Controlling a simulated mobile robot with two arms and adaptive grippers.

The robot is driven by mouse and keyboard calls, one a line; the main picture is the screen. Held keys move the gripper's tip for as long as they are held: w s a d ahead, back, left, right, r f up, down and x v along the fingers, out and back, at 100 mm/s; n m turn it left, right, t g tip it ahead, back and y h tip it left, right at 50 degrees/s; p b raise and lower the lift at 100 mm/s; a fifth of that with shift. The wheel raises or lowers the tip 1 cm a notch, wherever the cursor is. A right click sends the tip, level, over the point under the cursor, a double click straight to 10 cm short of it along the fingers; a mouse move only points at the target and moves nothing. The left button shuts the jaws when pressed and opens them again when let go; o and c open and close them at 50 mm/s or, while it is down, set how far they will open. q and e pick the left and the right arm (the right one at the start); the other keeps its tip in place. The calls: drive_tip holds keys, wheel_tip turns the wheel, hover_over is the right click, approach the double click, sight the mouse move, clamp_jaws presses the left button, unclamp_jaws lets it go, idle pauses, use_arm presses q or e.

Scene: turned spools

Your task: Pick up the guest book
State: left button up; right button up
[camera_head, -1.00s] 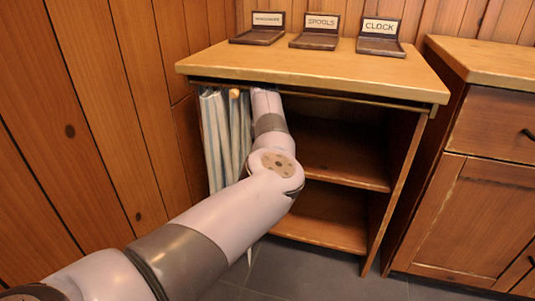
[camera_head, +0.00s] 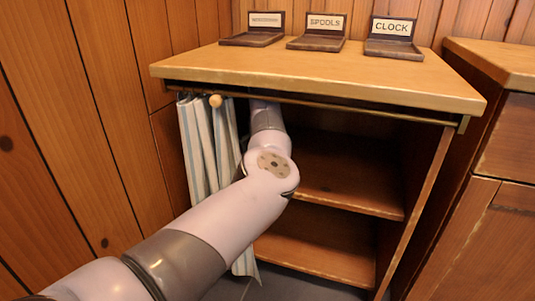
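No guest book can be made out in this view. My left arm comes in from the lower left and reaches into the open shelf cabinet (camera_head: 320,72), under its top. Its far end goes into the dark upper compartment. My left gripper is hidden inside, so I cannot see its fingers or anything in them. My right gripper is not in view.
A striped curtain (camera_head: 196,150) hangs bunched at the cabinet's left side from a rod (camera_head: 350,107) with a round knob (camera_head: 215,101). Labelled stands, including SPOOLS (camera_head: 323,30) and CLOCK (camera_head: 390,35), sit on top. A wooden cupboard (camera_head: 500,170) stands at right.

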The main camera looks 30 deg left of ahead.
use_arm(q)
drive_tip(key=shift+f, duration=0.15)
drive_tip(key=c, duration=1.4)
